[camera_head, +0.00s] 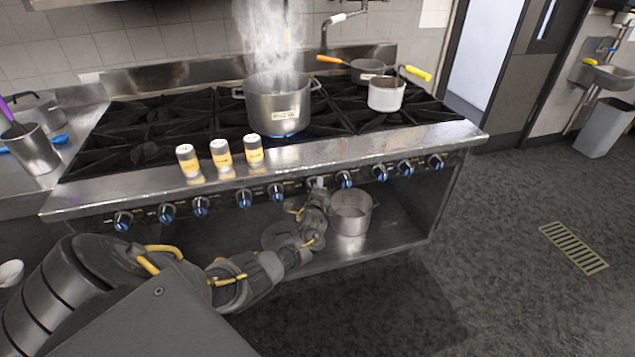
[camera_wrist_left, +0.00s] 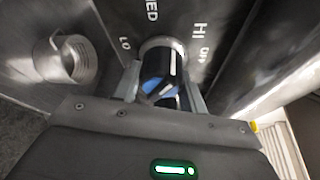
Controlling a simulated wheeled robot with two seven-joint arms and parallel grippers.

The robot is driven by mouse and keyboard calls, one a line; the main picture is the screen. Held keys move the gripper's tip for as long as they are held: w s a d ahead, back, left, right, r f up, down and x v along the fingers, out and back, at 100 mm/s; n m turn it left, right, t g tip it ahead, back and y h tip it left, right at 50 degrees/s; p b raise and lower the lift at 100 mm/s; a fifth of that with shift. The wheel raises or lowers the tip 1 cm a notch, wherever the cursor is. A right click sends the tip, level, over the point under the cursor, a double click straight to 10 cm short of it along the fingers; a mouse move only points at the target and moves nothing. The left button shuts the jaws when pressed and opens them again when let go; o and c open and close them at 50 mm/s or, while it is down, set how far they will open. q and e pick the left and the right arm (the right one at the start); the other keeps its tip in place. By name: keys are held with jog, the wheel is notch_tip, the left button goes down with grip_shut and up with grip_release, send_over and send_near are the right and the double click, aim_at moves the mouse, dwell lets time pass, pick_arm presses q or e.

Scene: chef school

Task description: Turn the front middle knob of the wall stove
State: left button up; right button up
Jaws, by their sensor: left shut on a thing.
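The wall stove (camera_head: 400,140) has a row of blue-and-black knobs along its front panel. My left arm reaches in from the left, and its gripper (camera_head: 316,184) is at a knob near the middle of the row. In the left wrist view the two fingers of my left gripper (camera_wrist_left: 162,88) are on either side of this front knob (camera_wrist_left: 158,68), shut on it. The panel around it reads LO, MED, HI and OFF. The fingers hide part of the knob. My right gripper is not in view.
A steaming pot (camera_head: 280,105) stands on the stove over a blue flame. Several shakers (camera_head: 221,156) stand at the front edge. Two pans (camera_head: 386,95) are at the back right. A pot (camera_head: 350,215) stands on the shelf below.

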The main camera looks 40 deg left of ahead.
pick_arm(q)
jog(key=shift+r+m+g+p, duration=0.1)
jog(key=shift+m+g+p, duration=0.3)
jog(key=shift+m+p, duration=0.45)
jog(key=shift+m+g+p, duration=0.3)
jog(key=shift+m, duration=0.25)
jog(key=shift+f, duration=0.2)
jog(key=o, duration=1)
jog(key=shift+c, duration=0.2)
